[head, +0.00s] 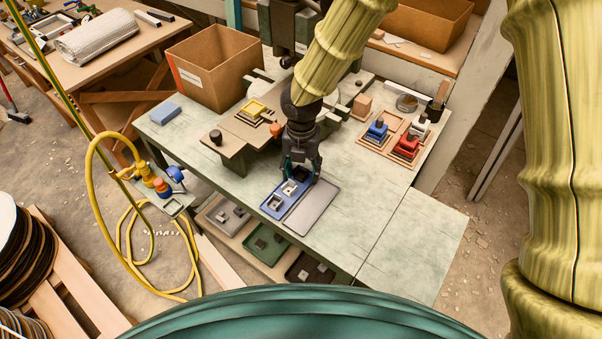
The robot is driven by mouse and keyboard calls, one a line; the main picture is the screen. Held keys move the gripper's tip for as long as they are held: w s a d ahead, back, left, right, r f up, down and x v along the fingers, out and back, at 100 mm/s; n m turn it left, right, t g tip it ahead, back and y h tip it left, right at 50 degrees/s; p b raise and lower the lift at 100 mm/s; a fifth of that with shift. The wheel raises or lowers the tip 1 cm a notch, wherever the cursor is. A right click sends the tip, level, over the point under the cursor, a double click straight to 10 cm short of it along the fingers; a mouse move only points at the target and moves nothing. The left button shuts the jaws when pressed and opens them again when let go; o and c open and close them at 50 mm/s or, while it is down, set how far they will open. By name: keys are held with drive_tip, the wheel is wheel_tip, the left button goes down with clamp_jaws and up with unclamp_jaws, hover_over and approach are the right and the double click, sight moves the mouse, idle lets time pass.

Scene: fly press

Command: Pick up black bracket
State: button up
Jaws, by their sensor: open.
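My gripper (302,176) points down over the far end of a blue tray (265,209) on the green-topped table. Its fingers are apart, one at each side of that end of the tray. Small square brackets lie in the tray; a pale one (290,187) is in the middle and another (276,201) is nearer the front. A dark piece seems to show between my fingers, but the gripper hides most of it. I cannot tell whether it is the black bracket, or whether the fingers touch anything.
A flat grey plate (312,205) lies right of the tray. A cardboard box (215,72) stands behind left, a blue block (165,113) at the left edge. A wooden tray (376,146) holds coloured pieces. Trays with parts, one green (262,237), sit below. The right tabletop is clear.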

drive_tip(key=shift+c, duration=0.4)
drive_tip(key=c, duration=0.9)
drive_tip(key=shift+r, duration=0.1)
